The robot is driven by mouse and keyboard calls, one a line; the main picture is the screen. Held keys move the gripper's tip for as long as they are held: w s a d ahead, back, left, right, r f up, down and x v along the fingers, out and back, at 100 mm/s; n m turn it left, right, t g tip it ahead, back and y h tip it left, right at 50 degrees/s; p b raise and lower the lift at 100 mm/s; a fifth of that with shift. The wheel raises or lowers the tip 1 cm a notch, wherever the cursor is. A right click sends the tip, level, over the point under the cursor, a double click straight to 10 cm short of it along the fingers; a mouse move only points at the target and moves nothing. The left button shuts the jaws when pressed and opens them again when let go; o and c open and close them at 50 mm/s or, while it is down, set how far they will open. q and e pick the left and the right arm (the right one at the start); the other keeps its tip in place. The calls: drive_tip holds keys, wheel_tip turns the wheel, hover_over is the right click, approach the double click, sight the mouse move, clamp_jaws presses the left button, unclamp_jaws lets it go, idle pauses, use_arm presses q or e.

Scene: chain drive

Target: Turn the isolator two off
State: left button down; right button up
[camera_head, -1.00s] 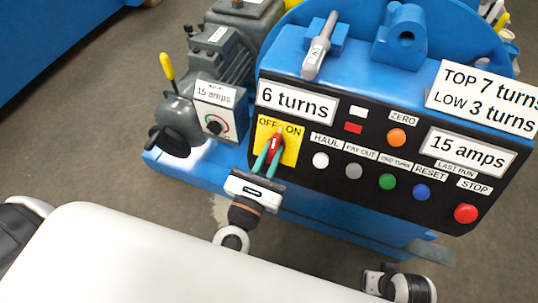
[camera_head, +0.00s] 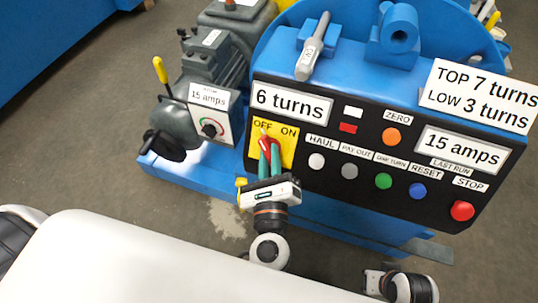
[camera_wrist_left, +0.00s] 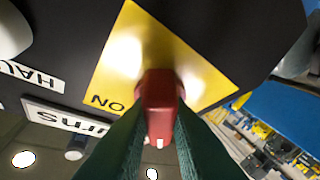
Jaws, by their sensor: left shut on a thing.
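The isolator is a red handle (camera_head: 265,143) on a yellow plate (camera_head: 289,153) marked OFF at the left and ON at the right. It sits on the black front panel below the "6 turns" sign. My left gripper (camera_head: 270,156) has its green fingers shut on the red handle, which now leans up and left toward OFF. In the left wrist view the red handle (camera_wrist_left: 160,105) is between the fingers, in front of the yellow plate (camera_wrist_left: 125,60). The fingers partly hide the handle. No fingers of my right gripper show.
Right of the plate are several push buttons, with the white HAUL button (camera_head: 317,161) nearest and a red STOP button (camera_head: 462,211) at the far right. A dial box (camera_head: 213,118) and a yellow-tipped lever (camera_head: 160,70) stand to the left.

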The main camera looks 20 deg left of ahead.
idle(0.4)
use_arm(q)
drive_tip(key=c, duration=1.4)
unclamp_jaws()
drive_tip(key=shift+o, duration=0.2)
drive_tip(key=shift+s, duration=0.15)
